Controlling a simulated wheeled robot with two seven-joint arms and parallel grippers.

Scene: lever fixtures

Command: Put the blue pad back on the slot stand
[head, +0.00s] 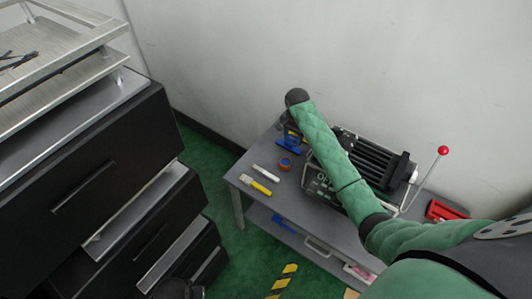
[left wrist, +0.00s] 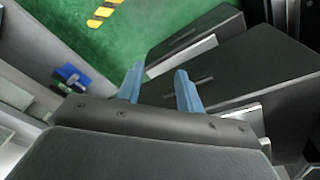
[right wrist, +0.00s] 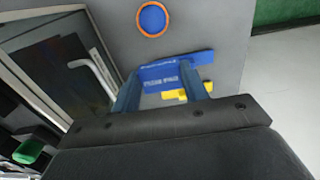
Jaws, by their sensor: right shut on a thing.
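My right gripper (right wrist: 160,90) is shut on a blue pad (right wrist: 170,74) with pale lettering, which lies between its fingers in the right wrist view. A yellow piece (right wrist: 186,93) shows beside the pad; I cannot tell whether it is part of a stand. In the head view, the blue pad (head: 288,142) is at the left back of the grey table, with my right arm reaching over it and hiding much of the gripper. I cannot make out the slot stand with certainty. My left gripper (left wrist: 159,90) is open and empty, with its fingers apart above the floor.
A black ribbed machine (head: 370,158) and a red-knobbed lever (head: 443,151) stand on the grey table (head: 240,176). A blue-and-orange roll (head: 285,164), a yellow marker (head: 257,187) and a white marker (head: 265,173) lie there. A black drawer cabinet (head: 95,180) stands at left.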

